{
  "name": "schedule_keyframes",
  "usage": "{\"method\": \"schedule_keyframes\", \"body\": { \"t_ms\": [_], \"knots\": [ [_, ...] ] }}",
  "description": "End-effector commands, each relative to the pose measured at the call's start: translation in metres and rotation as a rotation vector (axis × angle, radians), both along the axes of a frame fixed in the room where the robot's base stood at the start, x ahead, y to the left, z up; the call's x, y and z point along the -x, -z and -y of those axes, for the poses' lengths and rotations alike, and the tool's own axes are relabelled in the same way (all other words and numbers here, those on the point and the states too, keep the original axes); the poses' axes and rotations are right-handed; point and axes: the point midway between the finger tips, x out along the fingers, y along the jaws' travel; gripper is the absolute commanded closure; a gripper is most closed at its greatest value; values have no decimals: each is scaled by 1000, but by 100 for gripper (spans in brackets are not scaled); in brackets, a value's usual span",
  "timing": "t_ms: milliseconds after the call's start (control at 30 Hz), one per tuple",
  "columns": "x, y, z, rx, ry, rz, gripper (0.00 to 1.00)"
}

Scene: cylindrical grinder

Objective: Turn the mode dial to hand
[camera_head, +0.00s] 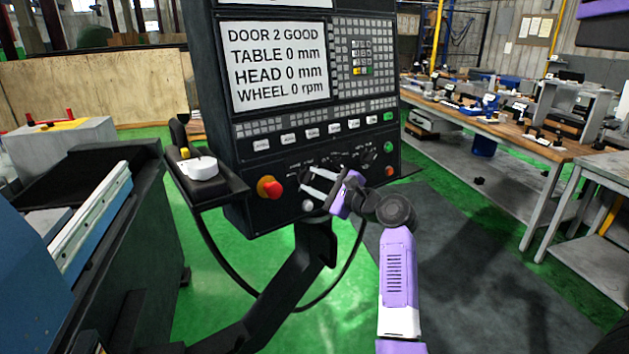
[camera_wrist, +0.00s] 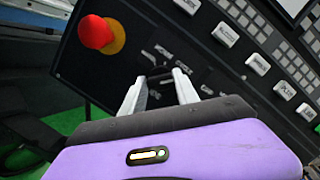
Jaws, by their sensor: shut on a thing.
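The control panel (camera_head: 240,165) stands upright in front of me with a row of small black dials on its lower part. My gripper (camera_head: 307,181) reaches the lower panel from the right, its two pale fingers on either side of a dark dial. In the wrist view my gripper (camera_wrist: 158,76) has its fingertips closed around this dark dial (camera_wrist: 156,79), just right of the red stop button. The fingers hide much of the dial. I cannot read its marks or tell which setting it points to.
A red emergency stop (camera_head: 269,187) with a yellow base sits left of the gripper. A tray with a white-topped pendant (camera_head: 198,168) juts out at left. A workbench (camera_head: 470,113) stands behind right.

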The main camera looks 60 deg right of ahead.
Motion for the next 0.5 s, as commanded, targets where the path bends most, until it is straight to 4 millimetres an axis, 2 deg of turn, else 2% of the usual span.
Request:
{"method": "schedule_keyframes", "body": {
  "t_ms": [500],
  "knots": [
    [0, -2, 0, 430, -88, -222, 100]
  ]
}}
